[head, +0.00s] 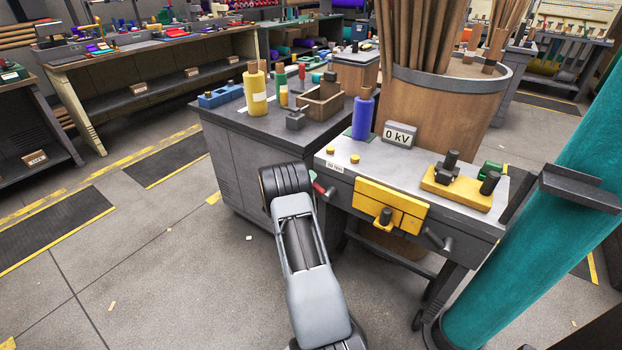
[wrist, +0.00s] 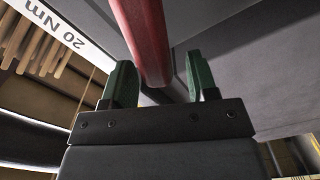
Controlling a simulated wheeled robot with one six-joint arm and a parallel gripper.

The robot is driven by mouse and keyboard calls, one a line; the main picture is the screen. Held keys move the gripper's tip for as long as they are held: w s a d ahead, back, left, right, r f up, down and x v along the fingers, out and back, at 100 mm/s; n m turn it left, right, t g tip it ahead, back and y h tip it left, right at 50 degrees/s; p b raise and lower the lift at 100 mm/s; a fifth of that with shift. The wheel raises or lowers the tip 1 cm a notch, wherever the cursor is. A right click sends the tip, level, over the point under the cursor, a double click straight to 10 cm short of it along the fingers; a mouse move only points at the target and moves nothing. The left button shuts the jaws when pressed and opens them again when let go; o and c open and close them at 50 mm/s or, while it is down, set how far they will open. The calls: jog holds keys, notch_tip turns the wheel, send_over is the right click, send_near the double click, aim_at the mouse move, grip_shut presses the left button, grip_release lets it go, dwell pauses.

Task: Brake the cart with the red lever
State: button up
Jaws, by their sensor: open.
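The red lever (head: 329,193) sticks out at the left end of the cart (head: 338,157), below its grey top. In the wrist view the red lever (wrist: 148,38) comes down from the top, and its end lies between my two green fingers. My gripper (wrist: 154,84) is open, with a gap visible on each side of the lever. In the head view my gripper (head: 314,178) is mostly hidden behind my arm, with only a bit of green showing beside the lever.
A grey cabinet (head: 240,165) stands close left. A teal roll (head: 540,215) is at right. Floor at left is clear.

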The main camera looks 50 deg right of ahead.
jog(key=s+a+p, duration=0.1)
jog(key=s+a, duration=0.1)
jog(key=a, duration=0.9)
jog(key=shift+a, duration=0.35)
